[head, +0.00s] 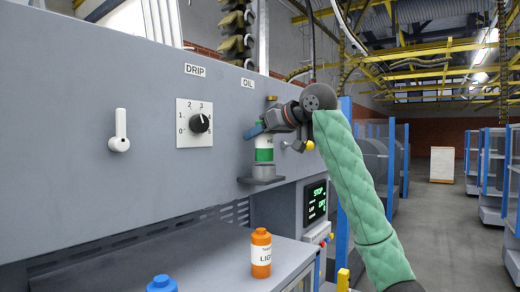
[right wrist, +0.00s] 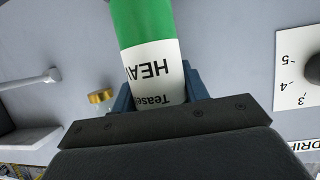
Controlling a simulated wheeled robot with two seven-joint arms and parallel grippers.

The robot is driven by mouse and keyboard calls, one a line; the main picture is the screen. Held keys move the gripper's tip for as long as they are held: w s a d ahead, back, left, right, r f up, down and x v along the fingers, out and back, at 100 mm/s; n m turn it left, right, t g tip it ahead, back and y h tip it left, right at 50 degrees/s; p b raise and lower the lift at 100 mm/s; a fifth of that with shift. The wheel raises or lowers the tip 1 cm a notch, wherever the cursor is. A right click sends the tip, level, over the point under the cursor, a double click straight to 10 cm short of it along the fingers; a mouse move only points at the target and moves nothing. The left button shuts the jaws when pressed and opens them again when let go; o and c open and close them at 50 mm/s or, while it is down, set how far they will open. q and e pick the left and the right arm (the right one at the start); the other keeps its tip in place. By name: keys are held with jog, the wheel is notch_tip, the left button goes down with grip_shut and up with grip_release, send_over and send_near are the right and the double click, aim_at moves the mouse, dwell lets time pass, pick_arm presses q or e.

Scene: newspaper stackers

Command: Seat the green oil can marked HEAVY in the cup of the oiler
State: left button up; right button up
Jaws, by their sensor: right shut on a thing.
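The green oil can (head: 264,148) stands upright at the wall under the OIL sign, with a green lower part and a white label. In the right wrist view the can (right wrist: 142,25) appears upside down, and its label reads HEA, the rest cut off. My right gripper (head: 254,130) is shut on the can around its upper part; the blue fingers also show in the right wrist view (right wrist: 158,92). The grey cup of the oiler (head: 263,180) is directly below the can. I cannot tell whether the can's base rests in it. My left gripper is out of view.
An orange can marked LIGHT (head: 261,260) and a blue can (head: 161,284) stand on the grey bench. A DRIP dial (head: 193,123) and a white lever (head: 119,130) are on the wall at left. A lit display (head: 315,202) is below right of the cup.

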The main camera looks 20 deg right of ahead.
aim_at(260, 148)
jog(key=shift+f, duration=0.4)
jog(key=shift+w+a+f, duration=0.1)
jog(key=shift+w+f, duration=0.1)
jog(key=shift+f, duration=1.4)
jog(key=o, duration=1.2)
jog(key=shift+c, duration=0.2)
jog(key=shift+s, duration=0.15)
